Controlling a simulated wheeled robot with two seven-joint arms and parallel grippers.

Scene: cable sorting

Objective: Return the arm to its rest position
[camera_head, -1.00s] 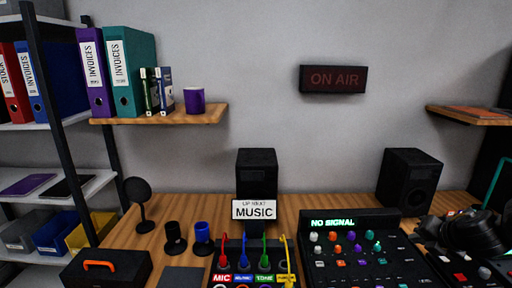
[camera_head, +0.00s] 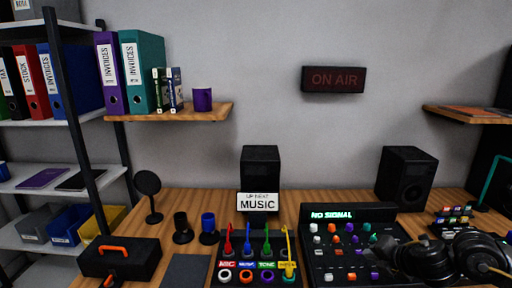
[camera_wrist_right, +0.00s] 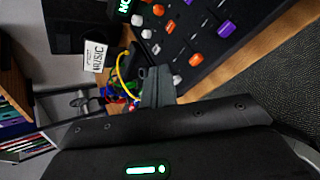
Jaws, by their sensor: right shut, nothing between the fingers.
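My right gripper (camera_head: 388,262) is in the lower right of the head view, dark and in front of the mixer. Its fingers (camera_wrist_right: 158,86) show in the wrist view close together and empty, apart from the cables as far as I can tell. The patch board (camera_head: 257,281) stands at the front middle of the desk. Red, blue, green and yellow cables (camera_head: 289,243) rise from it; the yellow one (camera_wrist_right: 122,70) also shows in the wrist view. My left gripper is not in view.
The mixer (camera_head: 345,276) with coloured knobs stands beside the patch board. A sign reading MUSIC (camera_head: 257,202) stands behind the board. Speakers (camera_head: 407,180) stand at the back. A black toolbox (camera_head: 140,258), a microphone (camera_head: 148,184) and cups (camera_head: 208,224) are at left. A button pad (camera_head: 453,218) lies at right.

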